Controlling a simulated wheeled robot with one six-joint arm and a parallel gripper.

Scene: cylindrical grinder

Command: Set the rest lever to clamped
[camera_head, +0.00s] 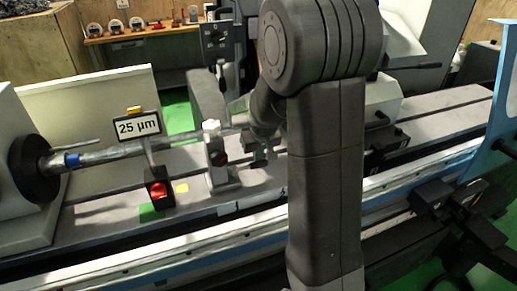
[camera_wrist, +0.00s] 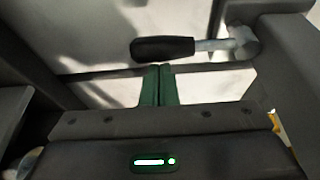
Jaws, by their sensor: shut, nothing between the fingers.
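My gripper (camera_wrist: 159,84) is shut and empty, its two green fingers side by side in the wrist view. A lever with a black grip (camera_wrist: 162,48) and a metal shank lies almost level just beyond the fingertips; its pivot (camera_wrist: 243,42) is at the right. Fingertips and grip look very close; I cannot tell whether they touch. The lever cannot be made out there; my arm covers part of that area.
A long workpiece (camera_head: 105,154) runs from the dark chuck (camera_head: 35,168) at left past the rest. A "25 µm" sign (camera_head: 138,126) stands above a red-lit box (camera_head: 158,192). The tailstock (camera_head: 380,100) is right of my arm. A blue frame (camera_head: 497,120) stands at far right.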

